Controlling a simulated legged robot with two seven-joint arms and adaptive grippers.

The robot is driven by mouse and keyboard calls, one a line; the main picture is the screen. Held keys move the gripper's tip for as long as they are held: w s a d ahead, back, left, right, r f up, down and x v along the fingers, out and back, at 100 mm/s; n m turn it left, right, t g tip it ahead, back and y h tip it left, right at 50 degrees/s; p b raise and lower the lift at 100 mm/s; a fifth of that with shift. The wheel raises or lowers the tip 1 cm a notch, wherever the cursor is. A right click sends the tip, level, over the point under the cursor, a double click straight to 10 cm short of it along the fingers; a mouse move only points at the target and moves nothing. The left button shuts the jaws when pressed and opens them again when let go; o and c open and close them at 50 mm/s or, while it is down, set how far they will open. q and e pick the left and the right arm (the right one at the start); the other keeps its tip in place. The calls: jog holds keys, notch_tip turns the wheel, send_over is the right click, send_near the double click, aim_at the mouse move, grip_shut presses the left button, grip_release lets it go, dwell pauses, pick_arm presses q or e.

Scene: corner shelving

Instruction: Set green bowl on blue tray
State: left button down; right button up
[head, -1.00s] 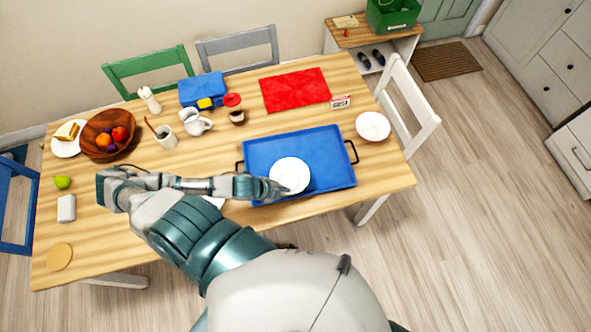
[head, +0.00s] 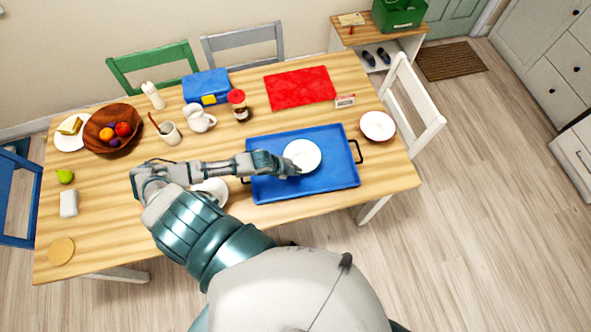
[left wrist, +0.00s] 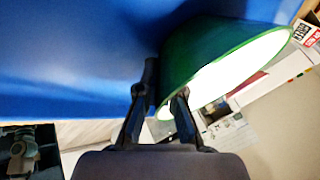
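The green bowl (head: 303,155) shows its white inside in the head view, over the middle of the blue tray (head: 330,195). In the left wrist view its green outer wall (left wrist: 205,50) and white inside show close up, with blue tray surface (left wrist: 70,60) behind. My left gripper (head: 286,166) is at the bowl's near-left rim. Its fingers (left wrist: 164,98) straddle the rim, one outside and one inside, and look shut on it. I cannot tell whether the bowl's base touches the tray. My right gripper is not in view.
A white plate (head: 212,190) is partly hidden under my left arm. A bowl (head: 377,126) stands right of the tray. A red mat (head: 300,88), jar (head: 239,106), white pitcher (head: 200,119) and mug (head: 170,134) stand behind.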

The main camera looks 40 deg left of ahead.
pick_arm(q)
jog(key=c, duration=1.6)
grip_release()
jog(key=shift+a, duration=0.15)
jog(key=shift+a+f, duration=0.1)
jog(key=shift+a, duration=0.15)
jog(key=shift+s+r, duration=0.15)
jog(key=shift+r, duration=0.1)
jog(key=p+v, duration=0.1)
jog(key=v, duration=1)
jog(key=shift+s+r, duration=0.2)
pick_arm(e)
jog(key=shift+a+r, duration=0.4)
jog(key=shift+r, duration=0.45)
pick_arm(q)
jog(key=shift+d, duration=0.15)
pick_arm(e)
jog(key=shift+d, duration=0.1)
